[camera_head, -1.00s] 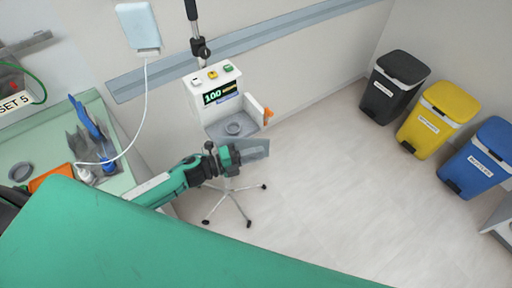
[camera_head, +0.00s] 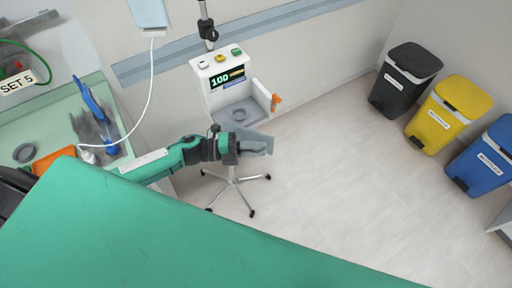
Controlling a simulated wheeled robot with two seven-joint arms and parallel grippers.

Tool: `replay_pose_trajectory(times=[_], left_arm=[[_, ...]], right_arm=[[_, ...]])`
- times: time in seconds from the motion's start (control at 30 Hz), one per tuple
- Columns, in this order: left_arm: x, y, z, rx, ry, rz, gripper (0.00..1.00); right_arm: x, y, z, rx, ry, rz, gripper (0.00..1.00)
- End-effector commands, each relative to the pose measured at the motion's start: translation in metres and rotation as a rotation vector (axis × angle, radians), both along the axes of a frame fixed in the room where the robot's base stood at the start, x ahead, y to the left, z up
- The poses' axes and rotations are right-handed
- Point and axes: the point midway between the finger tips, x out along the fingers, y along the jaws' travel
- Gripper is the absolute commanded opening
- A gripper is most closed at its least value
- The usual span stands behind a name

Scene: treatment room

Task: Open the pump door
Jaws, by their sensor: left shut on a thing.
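The pump (camera_head: 207,73) is a white box on a wheeled pole stand. It has a lit "100" display and coloured buttons on top. Its grey inner bay with a dark ring faces out uncovered. An orange latch (camera_head: 276,102) sits on the white right side wall. The pump door (camera_head: 259,143), a grey see-through panel, stands out below and in front of the bay, swung away from it. My left gripper (camera_head: 234,149) is at the door's left part and shut on it; the fingertips are hard to make out. My right gripper is not in view.
The green surface (camera_head: 200,235) fills the foreground. A glass-topped table (camera_head: 52,125) with blue tools and an orange tray (camera_head: 55,158) stands at left. Black, yellow and blue bins stand at right. The floor (camera_head: 330,175) between is clear.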

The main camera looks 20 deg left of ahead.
Motion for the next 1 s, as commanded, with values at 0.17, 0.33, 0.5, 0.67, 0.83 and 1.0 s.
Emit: replay_pose_trajectory(times=[0.17,0.33,0.5,0.67,0.83,1.0], left_arm=[[0.000,0.000,-0.001,0.001,0.001,0.001,0.42],[0.000,0.000,0.000,0.000,0.000,0.001,0.42],[-0.002,0.006,-0.002,0.002,0.001,0.002,0.42],[-0.012,0.028,-0.005,0.004,0.003,0.000,0.42],[-0.026,0.065,-0.007,0.004,0.005,0.002,0.42],[-0.039,0.097,-0.005,0.003,0.004,0.001,0.42]], right_arm=[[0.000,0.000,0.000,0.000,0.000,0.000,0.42],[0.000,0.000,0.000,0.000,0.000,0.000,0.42],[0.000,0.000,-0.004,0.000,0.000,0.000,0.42],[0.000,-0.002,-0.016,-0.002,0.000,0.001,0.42],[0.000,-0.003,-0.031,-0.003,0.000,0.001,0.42],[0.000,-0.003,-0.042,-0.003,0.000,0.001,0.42]])
